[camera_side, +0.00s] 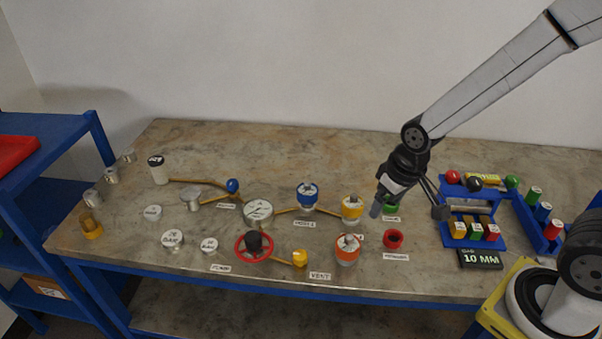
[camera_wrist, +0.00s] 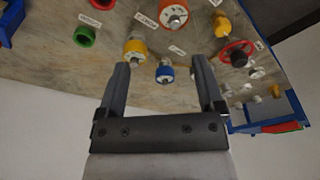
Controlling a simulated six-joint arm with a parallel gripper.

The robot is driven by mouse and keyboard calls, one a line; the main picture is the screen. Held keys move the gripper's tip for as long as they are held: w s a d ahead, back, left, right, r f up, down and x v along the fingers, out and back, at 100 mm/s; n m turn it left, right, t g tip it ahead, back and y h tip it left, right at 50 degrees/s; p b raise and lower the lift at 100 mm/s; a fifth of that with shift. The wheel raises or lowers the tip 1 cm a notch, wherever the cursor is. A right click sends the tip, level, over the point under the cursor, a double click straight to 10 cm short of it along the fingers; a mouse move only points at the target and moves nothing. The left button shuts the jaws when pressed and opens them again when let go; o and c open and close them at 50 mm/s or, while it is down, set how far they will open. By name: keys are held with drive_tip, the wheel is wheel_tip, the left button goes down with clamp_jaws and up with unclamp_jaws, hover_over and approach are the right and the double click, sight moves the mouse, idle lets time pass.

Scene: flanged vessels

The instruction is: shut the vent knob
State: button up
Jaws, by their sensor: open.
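A label reading VENT (camera_side: 320,276) lies at the table's front edge, just in front and left of an orange knob (camera_side: 347,250) with a pale top. The orange knob also shows at the top of the wrist view (camera_wrist: 173,14). A yellow knob (camera_side: 300,258) on a brass pipe is on the label's other side. My gripper (camera_side: 408,211) is open and empty, to the right of and behind the orange knob, near a green ring (camera_side: 391,208). In the wrist view, a blue knob (camera_wrist: 165,73) shows between my open fingers (camera_wrist: 161,65).
A yellow-collared knob (camera_side: 352,208) and a red ring (camera_side: 393,239) stand close to the orange knob. A red handwheel (camera_side: 253,247) is to the left. A blue rack (camera_side: 472,225) with coloured blocks and a 10 MM sign (camera_side: 480,259) are to the right.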

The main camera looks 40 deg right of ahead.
drive_tip(key=w+a+f+g, duration=0.1)
drive_tip(key=w+a+f, duration=0.3)
drive_tip(key=w+a, duration=0.3)
drive_tip(key=g, duration=0.1)
hover_over(300, 253)
wheel_tip(300, 253, down, 5)
drive_tip(key=shift+a+f, duration=0.1)
drive_tip(key=shift+s, duration=0.1)
drive_tip(key=shift+f, duration=3.8)
clamp_jaws()
